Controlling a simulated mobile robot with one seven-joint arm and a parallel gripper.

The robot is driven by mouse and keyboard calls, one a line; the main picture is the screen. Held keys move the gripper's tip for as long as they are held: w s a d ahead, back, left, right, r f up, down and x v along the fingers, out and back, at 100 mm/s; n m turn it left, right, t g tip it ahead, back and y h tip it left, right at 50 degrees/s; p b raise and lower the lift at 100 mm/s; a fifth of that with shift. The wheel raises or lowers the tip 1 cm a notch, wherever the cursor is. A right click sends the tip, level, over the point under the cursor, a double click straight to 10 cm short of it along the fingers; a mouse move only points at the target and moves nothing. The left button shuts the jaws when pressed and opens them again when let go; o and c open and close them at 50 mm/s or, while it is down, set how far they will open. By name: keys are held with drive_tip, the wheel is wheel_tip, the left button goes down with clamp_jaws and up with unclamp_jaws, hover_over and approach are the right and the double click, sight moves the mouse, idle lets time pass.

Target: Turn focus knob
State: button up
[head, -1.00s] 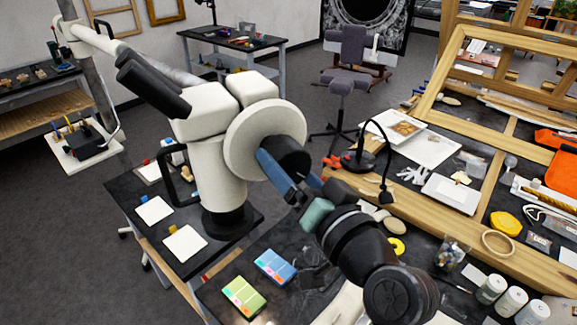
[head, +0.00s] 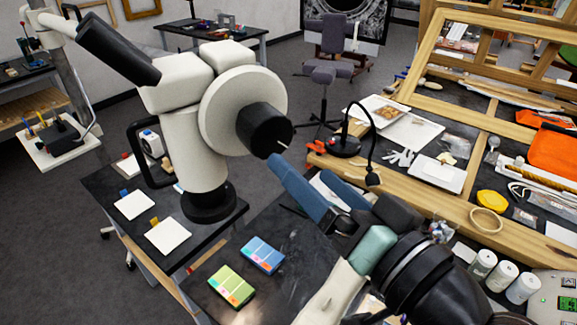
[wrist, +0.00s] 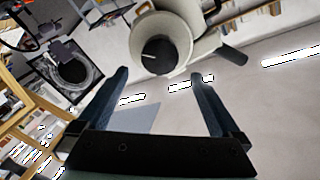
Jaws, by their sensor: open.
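The focus knob (head: 264,130) is a black cylinder on the round cream housing (head: 232,98) of the white microscope (head: 193,145). A thin pale mark shows on its end face. In the wrist view the knob (wrist: 160,54) sits beyond and between my fingertips, with its mark level. My gripper (head: 300,170) has two blue fingers, spread open and empty. It is to the lower right of the knob and looks apart from it. It also shows in the wrist view (wrist: 160,74).
The microscope stands on a dark bench with white pads (head: 168,236) and green (head: 231,287) and blue (head: 262,255) boxes. A black lamp (head: 356,140) stands right of my gripper on the wooden-edged workbench, near a large wooden frame (head: 490,120).

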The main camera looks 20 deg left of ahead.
drive_tip(key=shift+v, duration=1.35)
idle(0.3)
